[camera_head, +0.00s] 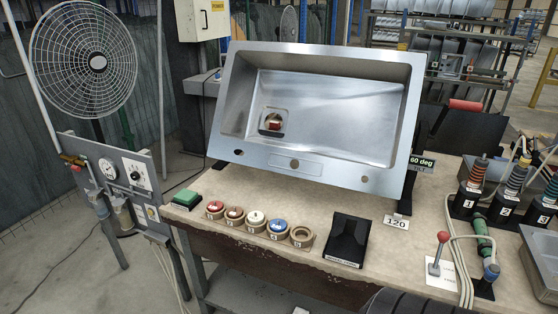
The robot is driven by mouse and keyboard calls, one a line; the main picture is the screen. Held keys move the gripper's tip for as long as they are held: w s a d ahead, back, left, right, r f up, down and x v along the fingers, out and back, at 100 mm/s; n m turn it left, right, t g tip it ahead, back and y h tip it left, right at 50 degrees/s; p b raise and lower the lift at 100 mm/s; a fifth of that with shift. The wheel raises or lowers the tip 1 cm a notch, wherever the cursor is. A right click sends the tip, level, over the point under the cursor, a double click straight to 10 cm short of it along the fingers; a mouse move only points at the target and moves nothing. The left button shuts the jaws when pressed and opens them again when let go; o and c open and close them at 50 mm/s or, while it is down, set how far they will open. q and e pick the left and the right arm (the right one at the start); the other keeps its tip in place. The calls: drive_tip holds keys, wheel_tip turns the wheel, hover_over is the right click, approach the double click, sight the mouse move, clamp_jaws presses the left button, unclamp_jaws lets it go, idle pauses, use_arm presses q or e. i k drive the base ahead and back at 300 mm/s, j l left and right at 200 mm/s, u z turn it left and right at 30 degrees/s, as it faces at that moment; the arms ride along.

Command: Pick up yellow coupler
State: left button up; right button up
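Several couplers with hoses stand upright in numbered black holders at the right end of the table. Neither of my grippers shows in the head view.
A tilted steel sink (340,115) fills the middle of the table (400,255). Numbered round cups (257,220), a black wedge (347,238), a red-knobbed lever (441,250) and a green-handled tool (484,240) stand along the front. Pale hoses loop near the couplers.

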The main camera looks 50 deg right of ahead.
sight(525, 160)
drive_tip(key=z, duration=1.4)
